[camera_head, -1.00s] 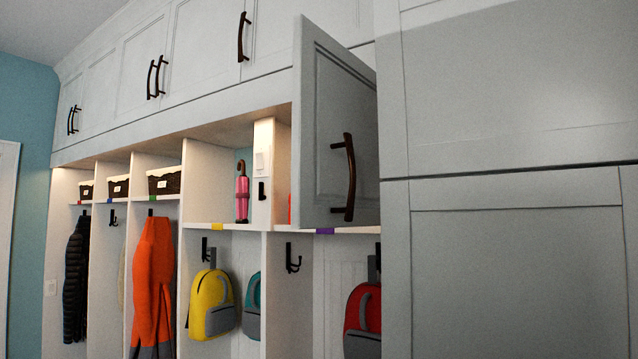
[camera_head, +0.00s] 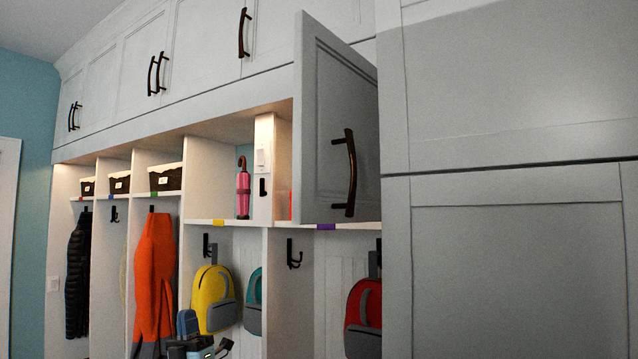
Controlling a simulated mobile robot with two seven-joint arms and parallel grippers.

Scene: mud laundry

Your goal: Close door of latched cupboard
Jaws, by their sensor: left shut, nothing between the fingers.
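The cupboard door (camera_head: 335,100) is grey-white with a raised panel and stands swung open, sticking out from the shelf row at the right of centre. Its dark curved handle (camera_head: 350,172) is on the door face that I see. The cubby behind the door is mostly hidden by it. My left gripper (camera_head: 221,348) shows at the bottom edge, low and to the left of the door, well apart from it. It is shut and empty. My right gripper is not in view.
A tall grey cabinet (camera_head: 510,230) fills the right side close to the door. Backpacks, such as the yellow one (camera_head: 213,300), and an orange jacket (camera_head: 155,270) hang below the shelf. A pink umbrella (camera_head: 243,190) stands in a cubby left of the door.

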